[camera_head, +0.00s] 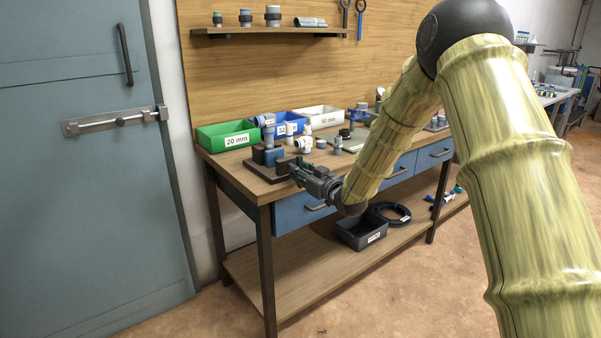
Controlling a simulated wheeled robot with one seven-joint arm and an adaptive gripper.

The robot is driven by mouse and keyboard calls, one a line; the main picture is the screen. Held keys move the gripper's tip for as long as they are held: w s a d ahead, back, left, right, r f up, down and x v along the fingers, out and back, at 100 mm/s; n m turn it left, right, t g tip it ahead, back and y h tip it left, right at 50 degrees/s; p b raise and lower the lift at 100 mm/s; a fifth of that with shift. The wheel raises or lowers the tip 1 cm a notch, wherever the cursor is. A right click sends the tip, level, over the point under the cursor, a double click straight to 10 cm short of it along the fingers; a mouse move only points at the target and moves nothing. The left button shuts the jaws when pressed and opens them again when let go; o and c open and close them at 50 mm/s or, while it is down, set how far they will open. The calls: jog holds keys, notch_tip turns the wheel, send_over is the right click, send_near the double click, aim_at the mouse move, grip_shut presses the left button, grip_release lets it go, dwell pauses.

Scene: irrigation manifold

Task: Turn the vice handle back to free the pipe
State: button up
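The vice (272,157) stands at the left front of the wooden workbench, on a dark base plate (254,171). It shows dark and blue blocks. A grey pipe (268,135) stands upright between or just behind these blocks, with a blue and grey fitting (262,120) at its top. My gripper (297,170) is at the bench's front edge, just right of the vice, with its fingers pointing left toward it. I cannot make out the vice handle; it may be behind my gripper. Whether the fingers touch or hold anything is too small to tell.
Green (227,135), blue (284,126) and white (318,117) bins stand at the bench's back. Several loose fittings stand right of the vice. Blue drawers (297,213) are under the bench top. A dark bin (361,233) and a coiled hose (392,213) lie on the lower shelf.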

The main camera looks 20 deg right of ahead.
grip_shut()
jog(key=shift+n, duration=0.3)
jog(key=n+b, duration=0.2)
jog(key=n, duration=0.3)
jog(key=shift+f, duration=0.15)
jog(key=n+b, duration=0.2)
jog(key=n, duration=0.2)
jog(key=shift+a+n+b, duration=0.1)
jog(key=shift+n+b, duration=0.2)
jog(key=shift+b, duration=0.05)
jog(key=shift+n+b, duration=0.75)
jog(key=shift+n, duration=0.65)
jog(key=shift+o, duration=2.4)
grip_release()
